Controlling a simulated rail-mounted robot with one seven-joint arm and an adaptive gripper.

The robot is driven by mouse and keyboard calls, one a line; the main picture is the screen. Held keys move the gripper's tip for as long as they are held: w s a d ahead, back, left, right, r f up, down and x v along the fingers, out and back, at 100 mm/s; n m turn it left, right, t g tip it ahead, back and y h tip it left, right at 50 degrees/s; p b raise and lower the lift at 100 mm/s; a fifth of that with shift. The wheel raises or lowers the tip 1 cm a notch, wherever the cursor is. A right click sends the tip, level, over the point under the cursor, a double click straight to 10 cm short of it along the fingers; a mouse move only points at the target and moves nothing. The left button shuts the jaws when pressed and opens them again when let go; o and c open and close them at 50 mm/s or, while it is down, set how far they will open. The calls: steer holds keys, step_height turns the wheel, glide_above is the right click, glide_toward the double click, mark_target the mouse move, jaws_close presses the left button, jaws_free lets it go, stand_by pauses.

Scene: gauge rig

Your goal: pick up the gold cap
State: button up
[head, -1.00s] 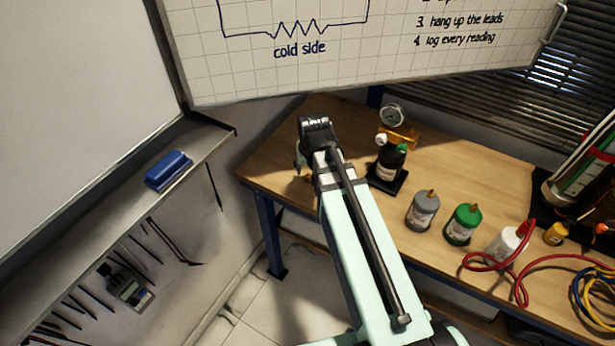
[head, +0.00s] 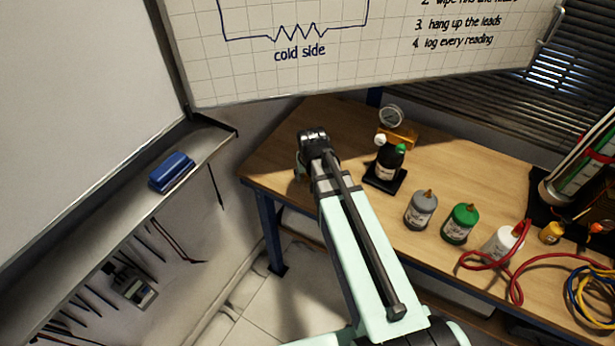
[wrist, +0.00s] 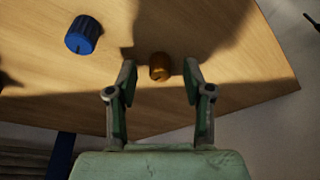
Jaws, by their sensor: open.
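The gold cap (wrist: 159,66) stands on the wooden bench top in the wrist view, near the bench's corner. My gripper (wrist: 157,73) is open, with one finger to the left of the cap and one to the right. The cap shows between the fingertips, with a gap on both sides; I cannot tell how far above the bench the tips are. In the head view my gripper (head: 305,165) is over the bench's left end, mostly hidden by my wrist, and the cap cannot be made out.
A blue knob (wrist: 83,35) stands left of the cap. In the head view, a black bottle (head: 389,161) on a dark stand, a gauge (head: 391,117), a grey bottle (head: 421,210) and a green bottle (head: 461,224) stand to the right. A whiteboard (head: 290,75) hangs behind.

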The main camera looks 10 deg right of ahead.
mark_target(308, 177)
jaws_close()
steer(key=shift+r, duration=0.1)
step_height(308, 177, up, 10)
steer(key=b, duration=0.2)
steer(key=shift+s, duration=0.2)
stand_by(0.5)
steer(key=shift+s+f+n, duration=0.2)
steer(key=shift+s, duration=0.55)
steer(key=shift+s+f+n, duration=0.2)
steer(key=shift+s, duration=0.5)
steer(key=shift+s, duration=0.2)
